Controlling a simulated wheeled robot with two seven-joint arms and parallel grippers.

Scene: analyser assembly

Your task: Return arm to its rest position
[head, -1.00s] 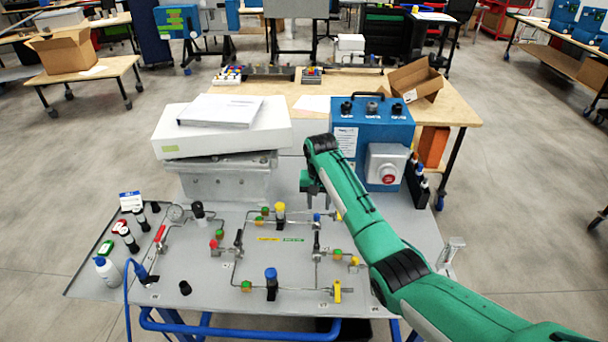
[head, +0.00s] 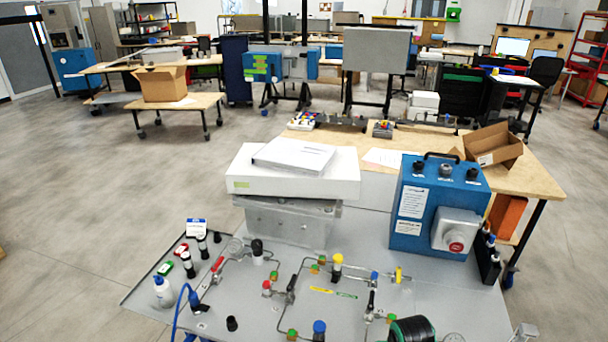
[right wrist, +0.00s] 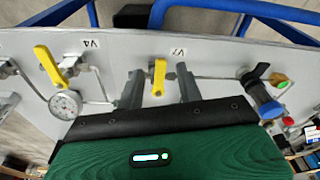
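In the head view, only a dark and green part of my right arm (head: 412,329) shows at the bottom edge. Its gripper is out of that view. In the right wrist view, my right gripper (right wrist: 160,84) has its two grey fingers spread apart. A yellow valve handle (right wrist: 158,77) by the label V7 shows in the gap between them, with space on both sides. I cannot tell how far it is from the fingertips. My left arm and gripper are in neither view.
The grey panel (head: 240,320) carries valves and tubing. A blue box (head: 440,210) and white box (head: 290,175) stand at its back. The wrist view also shows a second yellow handle (right wrist: 66,66), a gauge (right wrist: 66,105) and a blue-black valve (right wrist: 262,95).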

